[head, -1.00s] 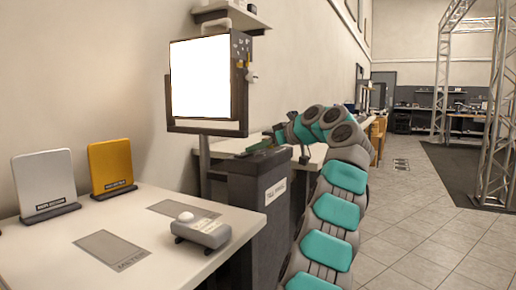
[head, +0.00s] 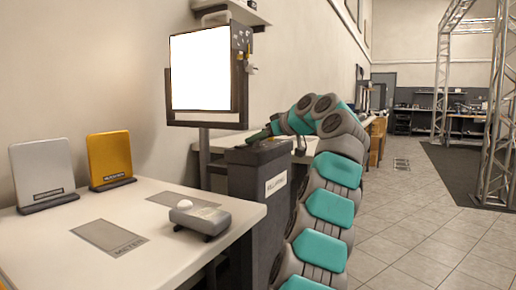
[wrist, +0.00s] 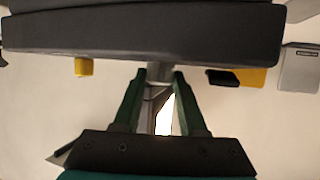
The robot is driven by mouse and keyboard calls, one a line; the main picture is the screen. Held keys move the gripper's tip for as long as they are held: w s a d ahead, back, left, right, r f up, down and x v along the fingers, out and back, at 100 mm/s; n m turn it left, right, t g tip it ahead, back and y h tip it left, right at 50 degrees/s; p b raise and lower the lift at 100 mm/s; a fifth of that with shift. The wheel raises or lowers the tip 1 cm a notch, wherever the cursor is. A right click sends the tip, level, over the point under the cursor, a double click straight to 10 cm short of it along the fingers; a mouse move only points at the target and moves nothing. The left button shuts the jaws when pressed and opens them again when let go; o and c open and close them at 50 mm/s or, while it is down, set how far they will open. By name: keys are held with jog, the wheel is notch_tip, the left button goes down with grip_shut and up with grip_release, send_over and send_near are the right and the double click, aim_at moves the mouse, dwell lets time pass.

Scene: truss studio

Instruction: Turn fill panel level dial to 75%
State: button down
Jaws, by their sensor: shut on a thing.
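The fill panel (head: 200,75) is a lit white square in a dark frame, with small knobs on its right side in the head view. In the wrist view a dark housing (wrist: 140,35) runs across the top, with a small yellow knob (wrist: 84,67) on its edge. My gripper (wrist: 158,78) has its green fingertips shut on a grey knob, the level dial (wrist: 158,70), at that edge. The dial's marks are not readable. In the head view my gripper (head: 258,135) is small, beside the panel's lower right, and its grip is too small to make out.
A dark labelled stand (head: 262,175) is just below my gripper. The pale desk (head: 170,245) at left holds a silver board (head: 42,168), a yellow board (head: 109,155) and a grey device with a white knob (head: 201,218). Open tiled floor (head: 410,230) lies to the right.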

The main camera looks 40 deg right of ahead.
jog(key=m+h+b, duration=0.1)
jog(key=h+b, duration=0.1)
jog(key=b, duration=0.1)
jog(key=m+h+b, duration=0.1)
jog(key=shift+a+f+m, duration=0.25)
jog(key=shift+f+m, duration=0.05)
jog(key=shift+f, duration=0.1)
jog(key=shift+a+r+m+h+b, duration=0.1)
jog(key=shift+r+m+h+b, duration=0.05)
jog(key=shift+m+h+b, duration=0.8)
jog(key=shift+m+g+h+b, duration=0.3)
jog(key=shift+m+g+h, duration=0.1)
jog(key=shift+h, duration=0.25)
jog(key=shift+a+r+m+g+h, duration=0.2)
jog(key=shift+m+g+h, duration=0.1)
jog(key=shift+m+h, duration=0.55)
jog(key=shift+w+m+g+h, duration=0.25)
jog(key=shift+m+g+h, duration=0.75)
jog(key=shift+m+h, duration=0.5)
jog(key=shift+g, duration=0.3)
jog(key=shift+c, duration=2.3)
grip_release()
